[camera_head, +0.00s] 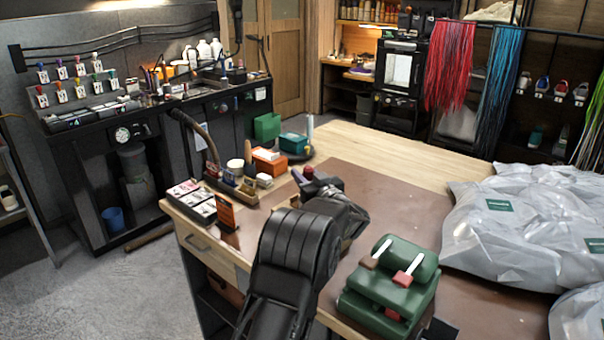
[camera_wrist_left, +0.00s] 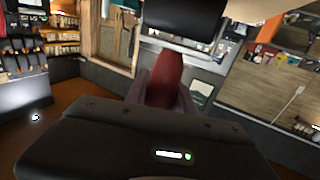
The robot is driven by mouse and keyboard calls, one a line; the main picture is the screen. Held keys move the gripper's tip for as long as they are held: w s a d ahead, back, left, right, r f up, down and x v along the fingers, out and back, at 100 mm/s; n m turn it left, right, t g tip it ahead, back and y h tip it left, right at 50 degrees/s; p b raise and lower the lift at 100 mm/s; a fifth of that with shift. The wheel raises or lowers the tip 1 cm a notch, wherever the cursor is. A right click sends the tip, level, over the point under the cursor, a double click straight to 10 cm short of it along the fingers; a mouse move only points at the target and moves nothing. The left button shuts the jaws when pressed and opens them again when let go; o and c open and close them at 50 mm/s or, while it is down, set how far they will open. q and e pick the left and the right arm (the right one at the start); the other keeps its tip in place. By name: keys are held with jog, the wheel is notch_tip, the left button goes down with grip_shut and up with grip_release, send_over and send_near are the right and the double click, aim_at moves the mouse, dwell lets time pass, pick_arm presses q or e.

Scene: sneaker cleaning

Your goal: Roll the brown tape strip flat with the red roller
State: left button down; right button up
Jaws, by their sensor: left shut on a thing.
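My left gripper (camera_head: 318,180) is over the left part of the workbench, its arm crossing the picture's middle. It is shut on a dark red, rounded thing (camera_head: 308,172), which looks like the red roller. In the left wrist view the same red thing (camera_wrist_left: 167,80) stands between the fingers. Much of it is hidden by the gripper. I cannot make out the brown tape strip for sure. A green block (camera_head: 395,290) stands on the bench to the right of my arm, with a brown-ended and a red-ended white piece on it. My right gripper is not in view.
Grey plastic bags (camera_head: 530,225) cover the bench's right side. Small boxes (camera_head: 190,200), an orange card (camera_head: 226,213) and a tray of bottles (camera_head: 235,185) stand along its left edge. The brown mat (camera_head: 400,200) is clear behind the green block.

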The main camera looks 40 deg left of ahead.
pick_arm(q)
jog(key=shift+d, duration=0.1)
jog(key=shift+d+f, duration=0.15)
jog(key=shift+d, duration=1.05)
jog(key=shift+d, duration=0.15)
jog(key=shift+d+p, duration=0.45)
jog(key=shift+d, duration=0.65)
jog(key=shift+d, duration=0.1)
jog(key=shift+d, duration=1.2)
jog(key=shift+a, duration=0.15)
jog(key=shift+a, duration=1.2)
